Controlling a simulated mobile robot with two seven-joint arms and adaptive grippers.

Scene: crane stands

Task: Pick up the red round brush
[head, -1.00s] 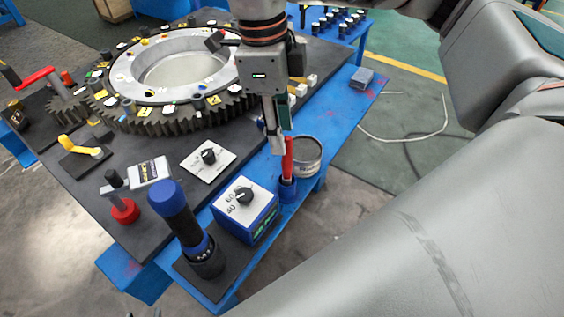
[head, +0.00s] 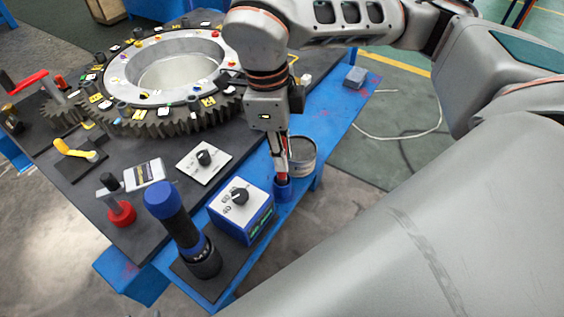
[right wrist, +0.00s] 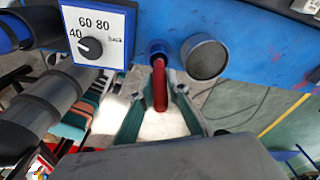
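The red round brush (right wrist: 159,84) stands upright in a small blue holder (head: 283,190) on the blue edge of the table. In the head view only part of its red handle (head: 283,173) shows beside my gripper's fingers. My right gripper (head: 281,165) is over the holder, pointing down. In the right wrist view its green-grey fingers (right wrist: 158,98) are open, one on each side of the red handle, with gaps visible. The brush's lower end is hidden in the holder. My left gripper is not in view.
A grey can (head: 302,157) stands close beside the holder. A blue box with a white dial face (head: 240,212) and a dark blue-topped cylinder (head: 180,228) stand in front and left. A large gear ring (head: 160,115) fills the table's back left.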

